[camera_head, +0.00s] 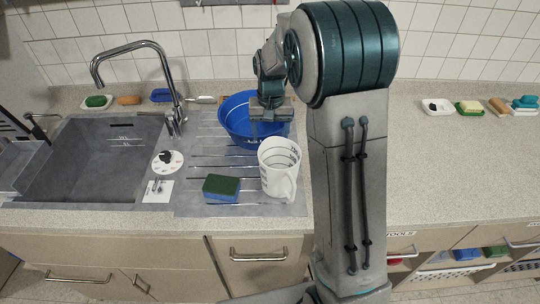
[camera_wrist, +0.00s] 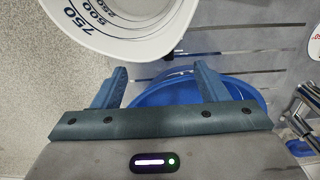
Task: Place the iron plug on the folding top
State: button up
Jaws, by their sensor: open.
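I cannot make out an iron plug or a folding top for certain in either view. A small black object (camera_head: 166,157) sits on a round white disc (camera_head: 176,166) between the sink and the drainboard. I cannot tell what it is. My gripper (camera_head: 268,118) is over the blue basin (camera_head: 234,126), behind the white measuring jug (camera_head: 277,176). In the wrist view my gripper (camera_wrist: 160,72) is open, its two fingers apart with nothing visible between them. The basin (camera_wrist: 165,96) shows beneath the fingers, and the jug (camera_wrist: 110,25) is at the upper left.
A green-and-blue sponge (camera_head: 221,188) lies on the ribbed drainboard (camera_head: 205,161), left of the jug. The grey sink (camera_head: 90,160) with its tall faucet (camera_head: 150,50) is at left. Small dishes with soap or sponges (camera_head: 470,107) line the right rear counter. The right counter (camera_head: 450,165) has free room.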

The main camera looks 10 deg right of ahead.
jog(key=shift+s+d+f+p, duration=0.1)
jog(key=shift+f+p, duration=0.8)
jog(key=shift+f, duration=3)
jog(key=c, duration=1.2)
jog(key=shift+o, duration=0.2)
jog(key=shift+r, duration=0.15)
